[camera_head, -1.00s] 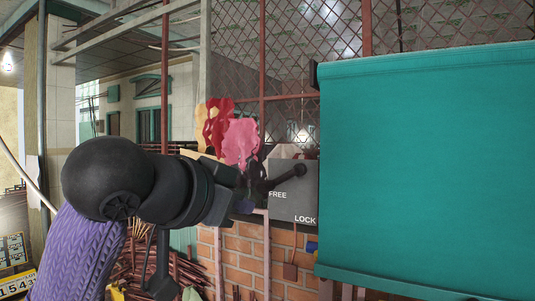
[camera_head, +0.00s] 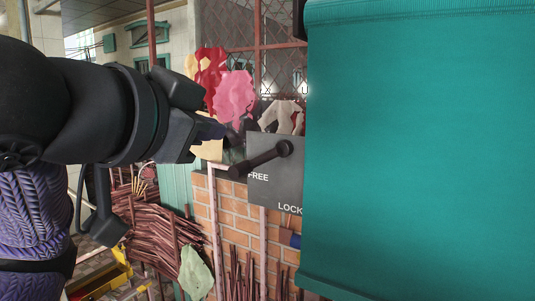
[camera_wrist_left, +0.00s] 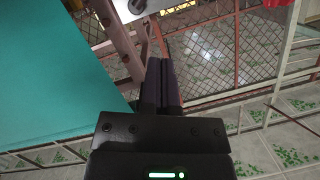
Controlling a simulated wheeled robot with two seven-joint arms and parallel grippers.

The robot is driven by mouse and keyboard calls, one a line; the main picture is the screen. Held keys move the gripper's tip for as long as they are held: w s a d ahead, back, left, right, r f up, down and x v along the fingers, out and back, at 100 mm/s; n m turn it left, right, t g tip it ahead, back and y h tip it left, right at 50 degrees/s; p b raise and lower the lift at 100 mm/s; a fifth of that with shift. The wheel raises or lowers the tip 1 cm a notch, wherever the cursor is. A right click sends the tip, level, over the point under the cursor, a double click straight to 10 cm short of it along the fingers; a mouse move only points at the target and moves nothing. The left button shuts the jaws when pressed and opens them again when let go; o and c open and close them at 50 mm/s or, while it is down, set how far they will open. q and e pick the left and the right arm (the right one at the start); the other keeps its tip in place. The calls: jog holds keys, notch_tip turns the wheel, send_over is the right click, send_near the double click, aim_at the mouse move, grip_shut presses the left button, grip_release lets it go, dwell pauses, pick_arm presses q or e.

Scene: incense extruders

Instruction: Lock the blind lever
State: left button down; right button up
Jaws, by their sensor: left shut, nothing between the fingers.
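The blind lever (camera_head: 262,159) is a short dark bar on a grey plate (camera_head: 275,188) marked FREE and LOCK. Its pivot is at the upper right, and its free end points left and slightly down, just above the word FREE. The teal blind (camera_head: 420,150) hangs right of the plate, fully spread. My left gripper (camera_head: 218,130) is up and left of the lever's free end, with no clear contact in the head view. In the left wrist view its dark fingers (camera_wrist_left: 162,83) are together and empty. My right gripper is not in view.
Red and pink cut-outs (camera_head: 235,95) hang behind the gripper. A brick wall (camera_head: 232,215) stands below the plate, with bundles of reddish sticks (camera_head: 165,240) at lower left. A wire-mesh screen (camera_head: 255,50) rises behind.

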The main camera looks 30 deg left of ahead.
aim_at(257, 162)
pick_arm(q)
jog(key=w+a+f+p, duration=0.1)
jog(key=w+a+f, duration=0.1)
jog(key=w+f, duration=0.3)
jog(key=x, duration=0.3)
jog(key=shift+w, duration=0.35)
